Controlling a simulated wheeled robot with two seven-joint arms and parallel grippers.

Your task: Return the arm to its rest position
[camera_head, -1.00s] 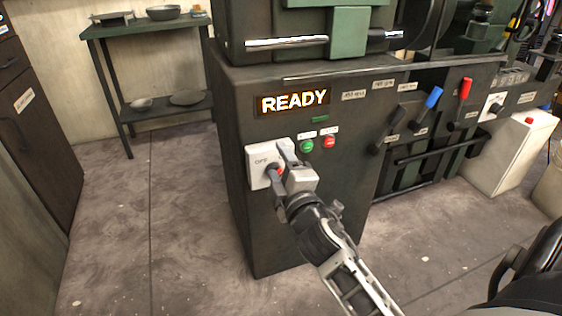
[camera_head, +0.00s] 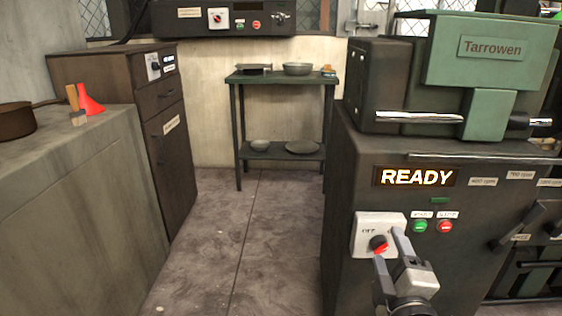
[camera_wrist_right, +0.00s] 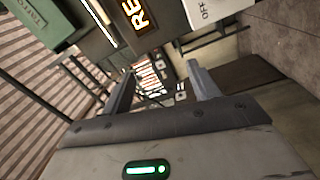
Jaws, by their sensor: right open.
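My right gripper (camera_head: 389,250) is in the lower right of the head view, in front of the machine's white switch plate (camera_head: 366,229). The plate is marked OFF and has a red knob (camera_head: 378,243). One finger overlaps the plate's right edge and the other lies just below the knob. In the right wrist view the jaws (camera_wrist_right: 160,66) are apart with nothing held between them, and part of the OFF plate (camera_wrist_right: 205,9) shows at the top, off to one side of the fingers. My left gripper is not in view.
The dark machine (camera_head: 344,270) has a lit READY sign (camera_head: 415,177), a green button (camera_head: 420,226) and a red button (camera_head: 446,227). A green shelf table (camera_head: 240,110) with bowls stands at the back. The middle floor is clear.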

